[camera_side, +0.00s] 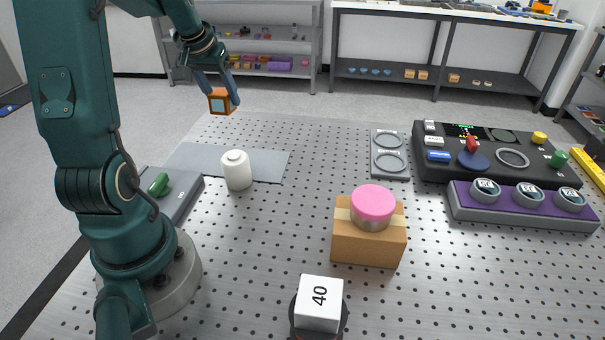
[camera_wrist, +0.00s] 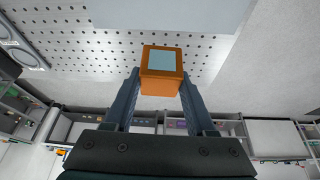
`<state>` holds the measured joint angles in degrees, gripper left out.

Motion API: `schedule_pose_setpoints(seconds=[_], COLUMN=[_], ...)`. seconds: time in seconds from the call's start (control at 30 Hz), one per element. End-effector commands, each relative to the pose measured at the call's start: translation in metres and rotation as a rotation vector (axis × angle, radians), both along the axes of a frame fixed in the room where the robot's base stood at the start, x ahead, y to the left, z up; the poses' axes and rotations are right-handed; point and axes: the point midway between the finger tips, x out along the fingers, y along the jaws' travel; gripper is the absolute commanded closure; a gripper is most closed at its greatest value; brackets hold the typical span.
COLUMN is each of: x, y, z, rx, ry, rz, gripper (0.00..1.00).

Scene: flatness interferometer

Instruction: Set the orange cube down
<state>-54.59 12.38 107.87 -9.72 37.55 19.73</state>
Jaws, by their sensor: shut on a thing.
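The orange cube (camera_side: 221,101) has a pale blue-grey square on one face. My gripper (camera_side: 224,92) is shut on it and holds it in the air, above the far left part of the perforated metal table. In the wrist view the cube (camera_wrist: 161,72) sits between the tips of both fingers (camera_wrist: 160,92), with its pale square face showing. Nothing touches the cube from below in the side view.
A grey mat (camera_side: 265,165) lies on the perforated table (camera_side: 290,215), with a white bottle (camera_side: 237,170) at its front edge. A cardboard box (camera_side: 368,245) carries a pink-lidded jar (camera_side: 372,206). A black instrument panel (camera_side: 430,170) and purple rack (camera_side: 465,203) stand at right.

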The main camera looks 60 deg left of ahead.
Motion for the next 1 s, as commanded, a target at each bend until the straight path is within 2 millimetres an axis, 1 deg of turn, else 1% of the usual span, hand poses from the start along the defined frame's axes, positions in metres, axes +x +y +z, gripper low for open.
schedule_pose_setpoints(seconds=[0.17, 0.27, 0.47, 0.6, 0.7, 0.77, 0.83, 0.97, 1.0], x=[-0.011, -0.024, -0.055, -0.084, -0.097, -0.099, -0.093, -0.068, -0.059], y=[0.006, 0.016, 0.039, 0.059, 0.068, 0.069, 0.068, 0.063, 0.061], z=[-0.002, -0.003, 0.000, 0.006, 0.009, 0.009, 0.005, -0.010, -0.016], rx=[0.018, 0.028, 0.053, 0.073, 0.086, 0.094, 0.102, 0.104, 0.103], ry=[-0.013, -0.016, -0.022, -0.025, -0.028, -0.029, -0.029, -0.029, -0.029], rz=[0.185, 0.327, 0.615, 0.801, 0.846, 0.849, 0.847, 0.840, 0.840], gripper=[1.00, 1.00, 1.00, 1.00, 1.00, 1.00, 1.00, 1.00, 1.00])
